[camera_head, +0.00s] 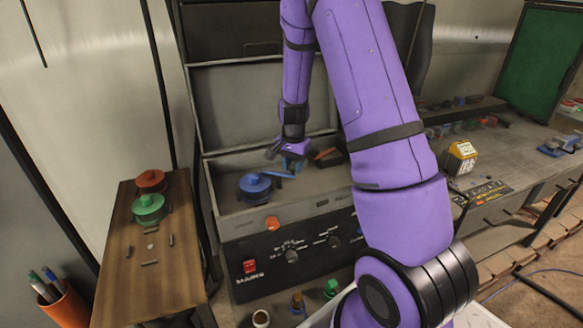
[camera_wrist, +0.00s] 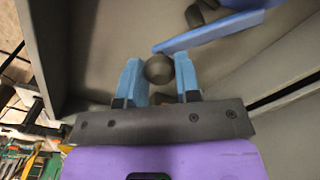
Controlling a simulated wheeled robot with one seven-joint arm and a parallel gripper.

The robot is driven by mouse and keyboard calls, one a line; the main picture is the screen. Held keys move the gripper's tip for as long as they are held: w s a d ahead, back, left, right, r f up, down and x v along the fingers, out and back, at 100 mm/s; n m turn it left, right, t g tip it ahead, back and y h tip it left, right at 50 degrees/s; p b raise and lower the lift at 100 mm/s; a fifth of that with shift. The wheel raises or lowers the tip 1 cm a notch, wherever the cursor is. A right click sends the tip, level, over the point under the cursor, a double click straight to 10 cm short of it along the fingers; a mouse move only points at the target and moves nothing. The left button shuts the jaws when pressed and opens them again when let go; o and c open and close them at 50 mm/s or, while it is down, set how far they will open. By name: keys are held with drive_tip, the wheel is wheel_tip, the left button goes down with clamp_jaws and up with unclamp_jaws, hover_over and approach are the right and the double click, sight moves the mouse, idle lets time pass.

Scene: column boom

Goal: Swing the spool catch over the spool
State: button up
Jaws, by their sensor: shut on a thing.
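The blue spool (camera_head: 256,187) sits in the open grey machine bay, left of my gripper (camera_head: 284,158). A blue bar (camera_head: 277,174), which looks like the spool catch, runs from near the spool toward my gripper. In the wrist view the bar (camera_wrist: 212,31) slants to the upper right from a dark round knob (camera_wrist: 159,69). My gripper's two blue fingers (camera_wrist: 159,82) are shut on this knob. Part of a blue shape and a dark peg show at the top edge; I cannot tell whether that blue is the spool. In the head view my gripper hides the knob.
An orange knob (camera_head: 272,223) and dials mark the machine's front panel. A wooden side table (camera_head: 152,272) at left holds a red spool (camera_head: 150,180) and a green spool (camera_head: 149,208). The bay's walls rise close around my gripper. A yellow box (camera_head: 460,158) stands on the bench at right.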

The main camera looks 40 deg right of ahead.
drive_tip(key=n, duration=0.1)
drive_tip(key=w+d+n, duration=0.1)
drive_tip(key=n, duration=0.1)
drive_tip(key=shift+n, duration=0.3)
drive_tip(key=shift+w+d+n, duration=0.15)
drive_tip(key=shift+w+n, duration=0.2)
drive_tip(key=shift+n, duration=0.45)
drive_tip(key=shift+w+d+n, duration=0.1)
drive_tip(key=shift+w+n, duration=0.2)
drive_tip(key=shift+n, duration=0.5)
drive_tip(key=o, duration=0.9)
wheel_tip(320, 180, up, 11)
drive_tip(key=shift+f, duration=0.1)
